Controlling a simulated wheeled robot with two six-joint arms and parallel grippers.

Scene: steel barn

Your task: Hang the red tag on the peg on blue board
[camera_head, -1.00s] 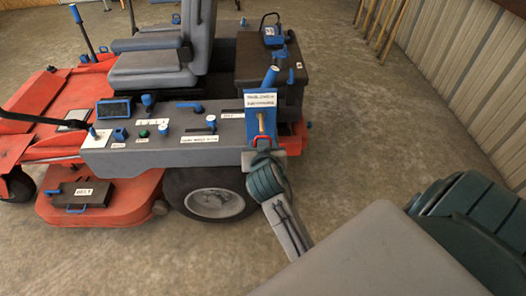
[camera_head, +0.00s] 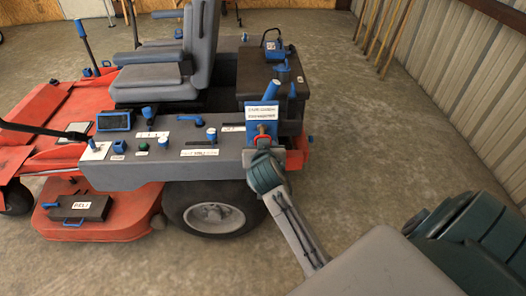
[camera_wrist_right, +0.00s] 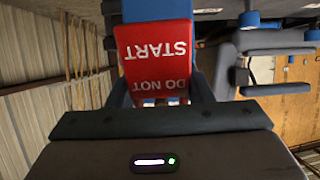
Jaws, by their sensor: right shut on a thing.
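The red tag (camera_wrist_right: 155,50) fills the upper middle of the right wrist view, its white "DO NOT START" lettering upside down. My right gripper (camera_wrist_right: 160,100) is shut on its near end. The blue board (camera_wrist_right: 155,10) shows behind the tag's far end. In the head view the blue board (camera_head: 262,130) stands on the mower's side console with a white label on top. My right gripper (camera_head: 262,150) is just in front of its lower part, with a bit of red (camera_head: 262,139) showing there. The peg is not clear, and I cannot tell whether the tag touches it. My left gripper is out of view.
The grey console (camera_head: 170,165) with knobs and levers lies left of my right gripper. A mower wheel (camera_head: 212,215) is below it, and a dark box (camera_head: 270,75) with a blue-handled item is behind. The concrete floor to the right is open up to the corrugated wall (camera_head: 470,85).

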